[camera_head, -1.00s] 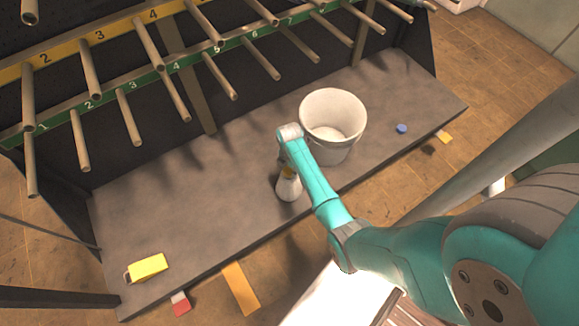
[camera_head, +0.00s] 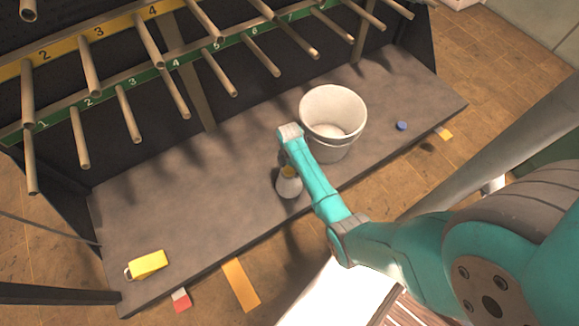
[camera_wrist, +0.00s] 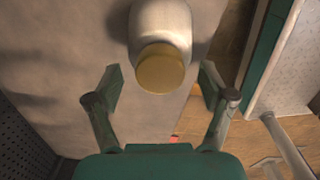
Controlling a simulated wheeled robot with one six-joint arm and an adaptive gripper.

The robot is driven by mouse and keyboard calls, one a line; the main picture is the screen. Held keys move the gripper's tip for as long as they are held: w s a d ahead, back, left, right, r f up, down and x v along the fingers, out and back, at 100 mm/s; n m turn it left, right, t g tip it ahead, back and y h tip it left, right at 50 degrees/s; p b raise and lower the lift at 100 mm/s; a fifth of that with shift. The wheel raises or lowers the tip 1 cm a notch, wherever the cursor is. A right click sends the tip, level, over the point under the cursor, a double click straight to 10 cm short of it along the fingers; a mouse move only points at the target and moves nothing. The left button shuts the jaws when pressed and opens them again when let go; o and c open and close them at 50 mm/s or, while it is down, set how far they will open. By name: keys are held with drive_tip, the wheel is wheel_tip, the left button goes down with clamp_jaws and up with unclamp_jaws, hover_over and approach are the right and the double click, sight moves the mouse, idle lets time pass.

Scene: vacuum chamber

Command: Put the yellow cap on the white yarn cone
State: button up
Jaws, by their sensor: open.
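The white yarn cone (camera_head: 289,187) stands upright on the grey bench, below the end of my arm. The yellow cap (camera_head: 289,172) is on its narrow top. In the wrist view, the cap (camera_wrist: 160,68) shows as a round yellow disc at the near end of the white cone (camera_wrist: 161,25), and I see no gap between them. My gripper (camera_wrist: 161,78) is open, one finger on each side of the cap, with visible space between each finger and the cap. It holds nothing. In the head view, the arm partly hides the gripper.
A white bucket (camera_head: 331,146) stands close to the right of the arm. A small blue disc (camera_head: 401,126) lies further right. A yellow box-like object (camera_head: 147,265) lies at the bench's left end. Numbered pegs (camera_head: 130,122) stick out over the back. The left middle bench is clear.

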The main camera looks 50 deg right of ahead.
wheel_tip(320, 180, up, 12)
idle(0.5)
idle(0.5)
drive_tip(key=s+a+f+m+t+h, duration=0.25)
drive_tip(key=s+a+m+t, duration=0.5)
drive_tip(key=s+a, duration=0.8)
drive_tip(key=s+a+r+m+t, duration=0.2)
drive_tip(key=s+r, duration=0.3)
drive_tip(key=r, duration=0.4)
drive_tip(key=s+a+r+m+t+y, duration=0.1)
drive_tip(key=s+a+r+m+t, duration=0.1)
drive_tip(key=s+r, duration=0.4)
drive_tip(key=s+a+r+m+t+y, duration=0.1)
drive_tip(key=s+r+m, duration=0.4)
drive_tip(key=r, duration=0.9)
drive_tip(key=shift+s+a+t, duration=0.4)
drive_tip(key=shift+a+t, duration=0.25)
drive_tip(key=shift+t, duration=0.6)
drive_tip(key=shift+m+y, duration=0.25)
